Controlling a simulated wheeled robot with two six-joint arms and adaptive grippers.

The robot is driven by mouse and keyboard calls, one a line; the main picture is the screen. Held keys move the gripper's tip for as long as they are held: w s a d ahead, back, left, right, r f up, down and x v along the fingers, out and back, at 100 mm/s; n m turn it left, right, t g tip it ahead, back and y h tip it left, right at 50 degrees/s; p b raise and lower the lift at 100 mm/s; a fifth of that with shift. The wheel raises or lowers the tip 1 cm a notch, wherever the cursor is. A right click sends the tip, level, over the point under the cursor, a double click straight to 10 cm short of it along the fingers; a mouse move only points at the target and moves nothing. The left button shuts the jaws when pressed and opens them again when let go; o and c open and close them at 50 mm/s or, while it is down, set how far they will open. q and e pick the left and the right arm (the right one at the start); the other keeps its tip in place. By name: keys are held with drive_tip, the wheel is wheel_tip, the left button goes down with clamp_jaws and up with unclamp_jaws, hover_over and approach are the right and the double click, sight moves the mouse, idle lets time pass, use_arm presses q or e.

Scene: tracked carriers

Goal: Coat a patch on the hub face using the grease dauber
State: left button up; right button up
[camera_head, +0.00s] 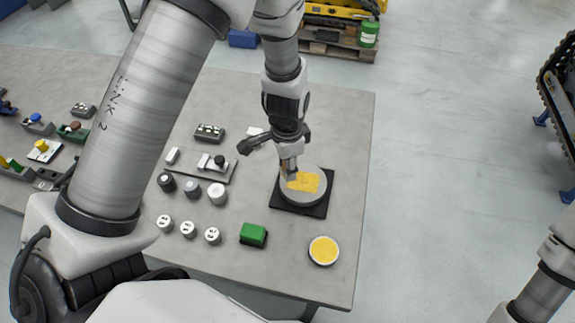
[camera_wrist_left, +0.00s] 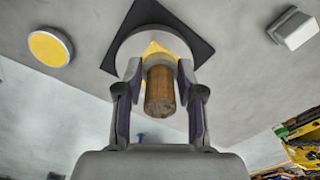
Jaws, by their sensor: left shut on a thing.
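My left gripper (camera_head: 288,163) is shut on the grease dauber, whose round wooden handle (camera_wrist_left: 160,92) shows between the fingers in the left wrist view. The dauber's lower end is hidden there. The hub (camera_head: 298,200) is a round grey disc on a black square mat (camera_head: 322,211). A yellow grease patch (camera_head: 306,181) lies on its face, beside and right of the gripper's tips. Whether the dauber touches the face I cannot tell. A round dish of yellow grease (camera_head: 324,250) stands nearer the table's front; it also shows in the left wrist view (camera_wrist_left: 50,47). My right gripper is out of view.
A green block (camera_head: 253,235) stands left of the grease dish. Several round grey and white parts and a grey fixture plate (camera_head: 202,167) lie left of the hub. The table (camera_head: 345,120) is bare behind the hub and along its right edge. Tracked carriers stand beyond.

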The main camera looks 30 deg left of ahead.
use_arm(q)
wheel_tip(320, 180, up, 2)
drive_tip(key=shift+a+r+p, duration=0.1)
drive_tip(key=shift+p, duration=0.55)
drive_tip(key=shift+r+p, duration=0.5)
drive_tip(key=shift+w+f, duration=0.1)
